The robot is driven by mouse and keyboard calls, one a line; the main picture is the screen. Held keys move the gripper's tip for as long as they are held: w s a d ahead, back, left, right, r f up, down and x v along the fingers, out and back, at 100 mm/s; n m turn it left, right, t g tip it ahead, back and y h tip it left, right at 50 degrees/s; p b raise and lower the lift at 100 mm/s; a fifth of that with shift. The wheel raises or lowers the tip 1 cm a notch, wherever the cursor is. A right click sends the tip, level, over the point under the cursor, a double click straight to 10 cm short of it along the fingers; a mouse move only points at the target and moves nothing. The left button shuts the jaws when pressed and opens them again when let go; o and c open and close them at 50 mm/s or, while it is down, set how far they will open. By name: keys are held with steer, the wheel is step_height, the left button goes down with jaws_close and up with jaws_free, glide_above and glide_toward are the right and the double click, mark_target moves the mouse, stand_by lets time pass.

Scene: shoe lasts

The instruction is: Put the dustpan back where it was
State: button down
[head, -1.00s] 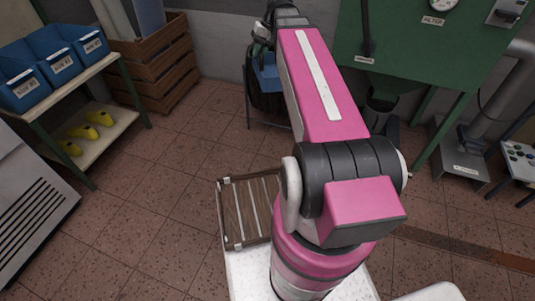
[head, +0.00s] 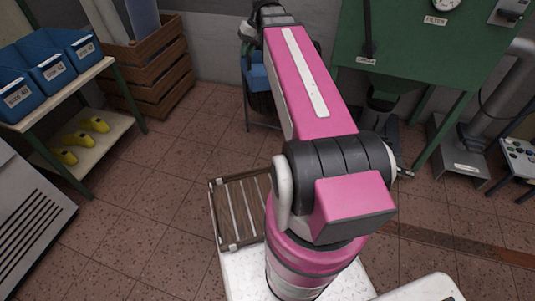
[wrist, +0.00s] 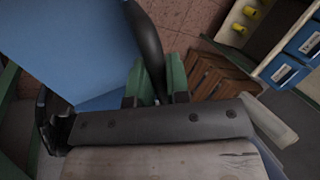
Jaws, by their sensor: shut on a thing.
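The blue dustpan (wrist: 75,45) fills the upper left of the wrist view, with a black curved handle (wrist: 147,45). My gripper (wrist: 157,90) is shut on the black handle between its green fingertips. In the head view my gripper (head: 265,15) is at the far end of my pink arm, mostly hidden. A blue patch (head: 257,78) below it looks like the dustpan, partly hidden by the arm.
A green machine (head: 435,50) stands at the right, with a grey pipe beside it. Wooden crates (head: 155,75) stand against the wall at the back left. A shelf (head: 95,75) holds blue bins and yellow lasts. The tiled floor (head: 165,190) between is open.

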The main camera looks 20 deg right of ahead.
mark_target(243, 67)
steer(key=shift+w+a+f, duration=0.15)
steer(key=shift+w+f, duration=0.15)
steer(key=shift+w, duration=0.1)
steer(key=shift+w+f, duration=0.1)
steer(key=shift+f, duration=0.15)
steer(key=shift+m+t, duration=0.3)
steer(key=shift+m, duration=0.5)
steer(key=w+f, duration=0.2)
steer(key=f, duration=0.1)
steer(key=w+f, duration=0.2)
steer(key=f, duration=0.1)
steer(key=w+f, duration=0.2)
steer(key=f, duration=0.2)
steer(key=shift+w+a, duration=0.15)
steer(key=shift+w, duration=0.25)
steer(key=w+a+f+m+t, duration=0.1)
steer(key=w+f+m, duration=0.1)
steer(key=f, duration=2.2)
steer(key=w+a+f+m+t+h, duration=0.1)
steer(key=w+f+m, duration=0.2)
steer(key=f, duration=2.1)
steer(key=shift+w, duration=0.9)
steer(key=shift+a, duration=0.1)
